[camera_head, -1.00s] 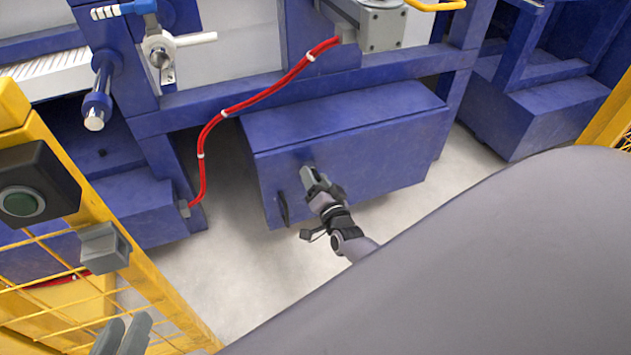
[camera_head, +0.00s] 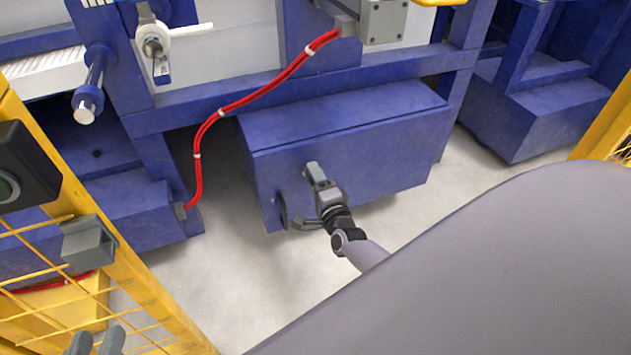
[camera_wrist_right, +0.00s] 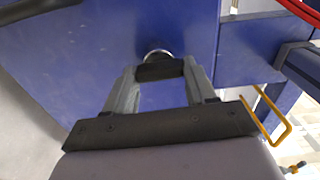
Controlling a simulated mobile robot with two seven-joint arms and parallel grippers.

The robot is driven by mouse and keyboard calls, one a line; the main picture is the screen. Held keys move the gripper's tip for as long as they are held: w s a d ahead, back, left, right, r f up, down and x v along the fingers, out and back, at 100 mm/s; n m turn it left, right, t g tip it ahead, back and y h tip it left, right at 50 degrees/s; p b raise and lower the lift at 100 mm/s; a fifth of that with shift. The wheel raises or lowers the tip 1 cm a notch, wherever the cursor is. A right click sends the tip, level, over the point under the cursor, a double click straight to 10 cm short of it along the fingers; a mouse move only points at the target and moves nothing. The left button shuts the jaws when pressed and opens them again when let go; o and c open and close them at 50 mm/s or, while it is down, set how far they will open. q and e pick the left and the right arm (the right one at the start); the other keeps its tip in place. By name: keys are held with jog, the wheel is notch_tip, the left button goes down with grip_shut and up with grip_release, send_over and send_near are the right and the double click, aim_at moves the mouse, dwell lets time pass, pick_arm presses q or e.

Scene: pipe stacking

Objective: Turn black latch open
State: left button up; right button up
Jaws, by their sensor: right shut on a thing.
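The black latch (camera_wrist_right: 160,70) sits on a round silver mount on the blue box face in the right wrist view. My right gripper (camera_wrist_right: 158,80) has its two grey fingers on either side of the latch, shut on it. In the head view, my right gripper (camera_head: 314,172) is against the front of the blue box (camera_head: 385,160), and its fingers hide the latch. My left gripper (camera_head: 97,341) is at the bottom left edge, partly cut off, with its two fingers apart and nothing visible between them.
A black handle (camera_head: 283,211) is on the box front, left of my right gripper. A red cable (camera_head: 198,150) hangs to the left of the box. A yellow mesh fence (camera_head: 130,285) stands at the left. Bare floor (camera_head: 235,285) lies before the box.

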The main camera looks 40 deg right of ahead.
pick_arm(q)
jog(key=shift+a+r, duration=0.1)
jog(key=shift+r, duration=0.05)
pick_arm(e)
jog(key=shift+a+m, duration=0.1)
jog(key=shift+m, duration=0.3)
jog(key=o, duration=1)
jog(key=shift+o, duration=0.2)
pick_arm(q)
jog(key=p, duration=0.1)
jog(key=d, duration=0.1)
jog(key=g+p, duration=0.1)
jog(key=shift+w+d+f+n+p, duration=0.25)
jog(key=shift+d+f+n+p, duration=0.05)
jog(key=shift+d+n+p, duration=0.1)
pick_arm(e)
jog(key=v, duration=0.7)
pick_arm(q)
jog(key=shift+r, duration=0.15)
